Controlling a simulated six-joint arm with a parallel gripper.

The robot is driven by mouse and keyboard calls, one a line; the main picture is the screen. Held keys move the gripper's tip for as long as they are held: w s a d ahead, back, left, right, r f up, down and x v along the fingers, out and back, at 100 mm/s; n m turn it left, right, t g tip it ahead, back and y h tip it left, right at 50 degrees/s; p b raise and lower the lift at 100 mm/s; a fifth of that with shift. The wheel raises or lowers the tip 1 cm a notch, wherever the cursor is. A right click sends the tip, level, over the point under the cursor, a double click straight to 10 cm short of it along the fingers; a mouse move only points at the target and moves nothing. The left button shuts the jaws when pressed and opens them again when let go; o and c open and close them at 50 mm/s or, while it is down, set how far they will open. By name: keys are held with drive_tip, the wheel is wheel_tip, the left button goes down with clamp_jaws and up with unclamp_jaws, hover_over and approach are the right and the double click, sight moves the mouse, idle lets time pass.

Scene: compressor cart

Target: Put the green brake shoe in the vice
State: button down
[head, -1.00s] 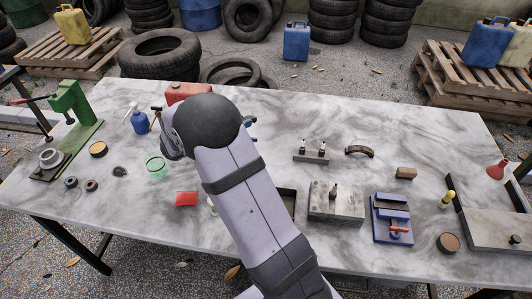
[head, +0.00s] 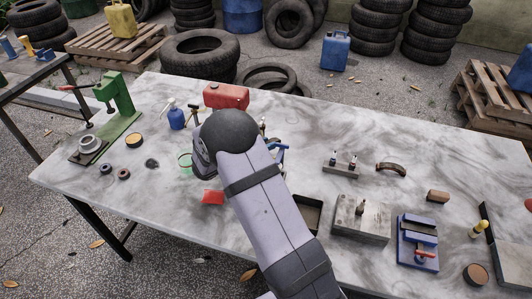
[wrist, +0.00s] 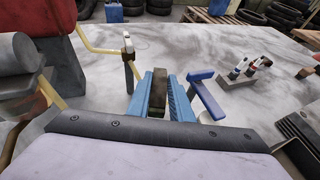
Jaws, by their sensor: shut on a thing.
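In the wrist view, my gripper (wrist: 162,82) has its two blue ribbed fingers shut on a narrow dark brown block with a greenish lower edge, which I take to be the green brake shoe (wrist: 157,98). It is held upright between the fingers; its full shape is hidden. In the head view my arm hides the fingers and the shoe. The blue vice (head: 418,242) stands at the front right of the marble table, well to the right of my arm, with a red handle at its front.
A brown curved shoe (head: 391,168) lies at the back right of the table (head: 300,125). A metal block (head: 361,220) and a dark tray (head: 308,215) stand between my arm and the vice. A red can (head: 226,96), a hammer (wrist: 129,62) and a blue-handled tool (wrist: 207,96) are near my gripper.

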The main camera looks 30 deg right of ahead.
drive_tip(key=shift+f, duration=2.05)
drive_tip(key=shift+f, duration=0.2)
drive_tip(key=c, duration=1.6)
unclamp_jaws()
drive_tip(key=shift+r, duration=0.2)
drive_tip(key=shift+a, duration=0.2)
drive_tip(key=b+v, duration=0.2)
drive_tip(key=v, duration=0.9)
drive_tip(key=shift+s+a+r, duration=0.15)
drive_tip(key=shift+s+a, duration=0.05)
drive_tip(key=c, duration=0.3)
